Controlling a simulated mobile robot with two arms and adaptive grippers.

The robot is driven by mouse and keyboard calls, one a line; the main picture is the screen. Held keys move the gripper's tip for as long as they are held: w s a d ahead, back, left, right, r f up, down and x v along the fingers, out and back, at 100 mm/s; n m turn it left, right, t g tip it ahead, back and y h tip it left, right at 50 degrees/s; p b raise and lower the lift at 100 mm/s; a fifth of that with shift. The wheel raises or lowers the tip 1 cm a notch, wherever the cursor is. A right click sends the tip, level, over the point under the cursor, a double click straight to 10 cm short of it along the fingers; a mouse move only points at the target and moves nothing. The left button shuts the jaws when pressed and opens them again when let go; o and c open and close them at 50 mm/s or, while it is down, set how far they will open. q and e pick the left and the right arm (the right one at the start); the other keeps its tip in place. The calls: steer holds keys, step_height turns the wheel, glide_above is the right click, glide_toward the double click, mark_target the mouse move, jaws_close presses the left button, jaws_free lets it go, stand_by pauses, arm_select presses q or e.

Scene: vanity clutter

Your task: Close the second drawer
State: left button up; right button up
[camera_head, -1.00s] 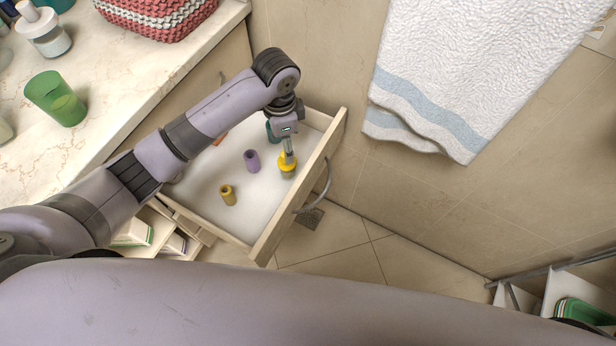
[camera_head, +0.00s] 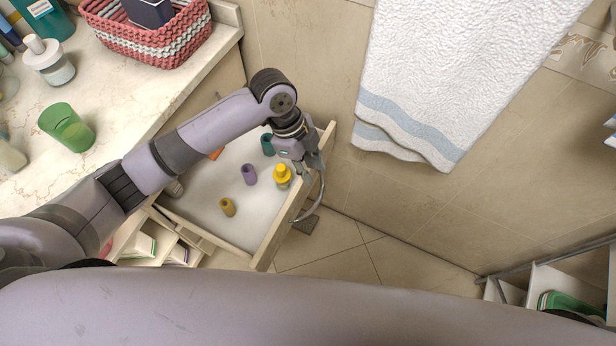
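An open drawer (camera_head: 262,248) sticks out from the vanity cabinet, its wooden front panel facing right; whether it is the second one I cannot tell. Its curved metal handle (camera_head: 317,204) is on the outer face of the front. My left gripper (camera_head: 318,167) is at the far part of the drawer front, by the upper end of the handle. Its fingers are small and partly hidden, so I cannot tell whether they are open or touch the handle. My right gripper is not in view.
The drawer holds a yellow-capped bottle (camera_head: 281,176), a purple container (camera_head: 249,174), an olive one (camera_head: 227,207) and a teal one (camera_head: 267,145). A green cup (camera_head: 66,127) and a woven basket (camera_head: 150,42) stand on the counter. A towel (camera_head: 440,80) hangs right; floor (camera_head: 350,255) is clear.

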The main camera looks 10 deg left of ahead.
arm_select(q)
steer(key=shift+s+d+m, duration=0.3)
steer(key=shift+c, duration=0.7)
steer(key=x, duration=0.9)
steer(key=shift+d+f, duration=0.15)
jaws_close()
steer(key=a, duration=0.2)
steer(key=w+a+p, duration=0.1)
steer(key=shift+w+a+f, duration=0.2)
steer(key=shift+a, duration=0.15)
steer(key=w+a, duration=0.1)
steer(key=a, duration=0.2)
steer(key=w+a, duration=0.1)
steer(key=a, duration=0.1)
steer(key=w+a, duration=0.1)
steer(key=a, duration=0.2)
steer(key=shift+a, duration=0.3)
steer(key=shift+d, duration=0.2)
